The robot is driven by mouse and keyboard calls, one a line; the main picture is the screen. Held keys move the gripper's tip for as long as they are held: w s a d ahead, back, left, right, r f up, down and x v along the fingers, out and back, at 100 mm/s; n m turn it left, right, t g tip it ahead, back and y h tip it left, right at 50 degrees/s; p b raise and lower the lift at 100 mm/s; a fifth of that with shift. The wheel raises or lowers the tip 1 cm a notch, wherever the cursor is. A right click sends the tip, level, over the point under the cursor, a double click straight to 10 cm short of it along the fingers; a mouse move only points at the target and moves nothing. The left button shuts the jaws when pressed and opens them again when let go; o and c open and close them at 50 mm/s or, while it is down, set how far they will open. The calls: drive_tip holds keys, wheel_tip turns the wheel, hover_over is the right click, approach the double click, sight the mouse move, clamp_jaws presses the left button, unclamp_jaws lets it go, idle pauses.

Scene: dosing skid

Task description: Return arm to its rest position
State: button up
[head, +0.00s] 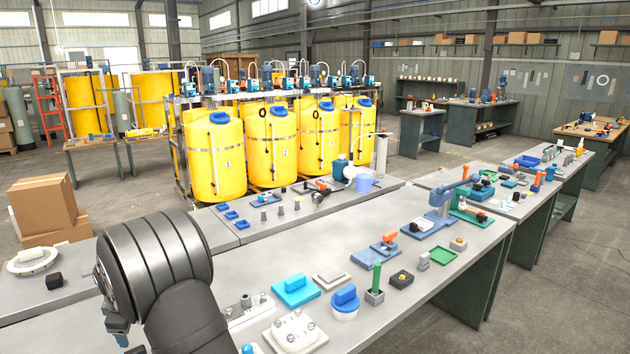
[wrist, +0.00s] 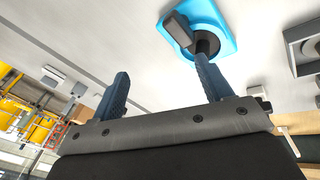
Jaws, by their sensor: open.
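My gripper (wrist: 162,66) is open in the wrist view, with two dark blue fingers spread apart and nothing between them. The right finger overlaps a light blue plate (wrist: 226,40) bearing a dark round part with a handle (wrist: 180,30); I cannot tell the gap between finger and plate. In the head view my dark, ribbed arm stands at the lower left over the near bench (head: 380,300), and the gripper's fingers are mostly hidden behind it.
Near my arm are a light blue fixture (head: 296,291), a blue-capped round part (head: 345,302) and a white plate (head: 294,333). A green post (head: 377,278) stands farther right. Yellow tanks (head: 215,155) stand behind the benches. Cardboard boxes (head: 43,207) are at left.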

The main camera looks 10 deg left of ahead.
wheel_tip(320, 180, up, 10)
drive_tip(key=a+n+g+h, duration=0.1)
drive_tip(key=n+g+h, duration=0.1)
drive_tip(key=n, duration=0.3)
drive_tip(key=shift+r+h, duration=0.15)
drive_tip(key=shift+h, duration=0.35)
drive_tip(key=o, duration=0.6)
